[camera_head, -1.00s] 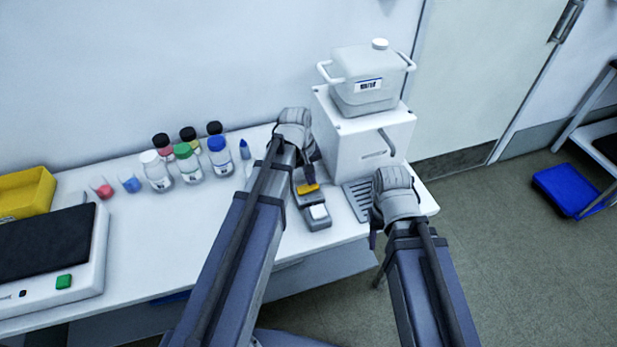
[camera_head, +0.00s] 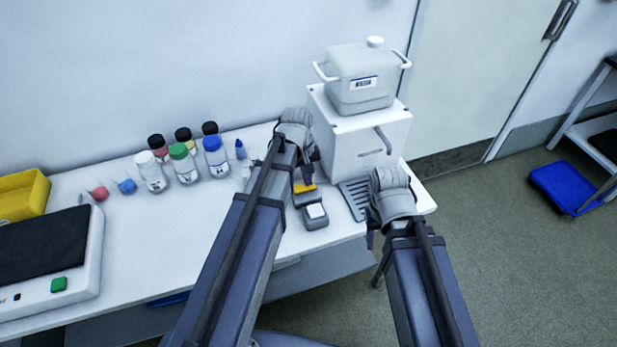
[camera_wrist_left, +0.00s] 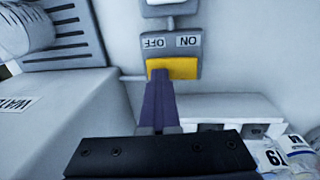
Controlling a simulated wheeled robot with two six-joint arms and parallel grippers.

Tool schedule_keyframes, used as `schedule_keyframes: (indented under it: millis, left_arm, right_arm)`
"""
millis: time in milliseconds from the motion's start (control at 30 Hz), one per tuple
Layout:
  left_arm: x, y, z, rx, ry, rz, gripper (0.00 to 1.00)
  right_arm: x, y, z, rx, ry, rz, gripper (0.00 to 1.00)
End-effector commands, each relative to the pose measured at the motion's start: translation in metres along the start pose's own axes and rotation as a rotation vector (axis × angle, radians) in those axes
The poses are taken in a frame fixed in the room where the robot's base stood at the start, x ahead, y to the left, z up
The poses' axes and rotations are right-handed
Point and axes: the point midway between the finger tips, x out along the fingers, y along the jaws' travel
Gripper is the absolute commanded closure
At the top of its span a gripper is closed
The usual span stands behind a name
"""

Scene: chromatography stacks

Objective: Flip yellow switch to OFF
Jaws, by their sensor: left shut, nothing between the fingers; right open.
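The yellow switch (camera_head: 304,188) sits on a grey switch box on the bench. It also shows in the left wrist view (camera_wrist_left: 184,68), with the OFF label (camera_wrist_left: 153,42) on the left and the ON label (camera_wrist_left: 189,41) on the right. My left gripper (camera_head: 309,178) is shut and empty. In the left wrist view its fingertips (camera_wrist_left: 159,75) overlap the left, OFF-side end of the yellow rocker; I cannot tell whether they touch it. The rocker's tilt is unclear. My right gripper (camera_head: 371,238) is open and empty near the bench's right front edge.
A second box with a white switch (camera_head: 315,211) is in front. Several capped bottles (camera_head: 183,165) stand left of my left arm.

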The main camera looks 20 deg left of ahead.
Motion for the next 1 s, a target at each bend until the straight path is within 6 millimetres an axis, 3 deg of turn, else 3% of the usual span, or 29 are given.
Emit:
schedule_keyframes:
  millis: [200,667,1000]
  left_arm:
    - [-0.004,-0.013,0.001,-0.003,0.000,-0.009,1.00]
    - [-0.007,-0.013,0.000,-0.001,0.000,-0.007,1.00]
    - [-0.039,-0.014,0.000,-0.001,0.000,-0.008,1.00]
  right_arm:
    - [-0.002,0.000,0.000,0.000,0.000,0.000,0.51]
    - [-0.005,0.001,0.000,0.000,0.000,0.000,0.51]
    - [-0.037,0.004,0.002,0.000,0.000,0.000,0.51]
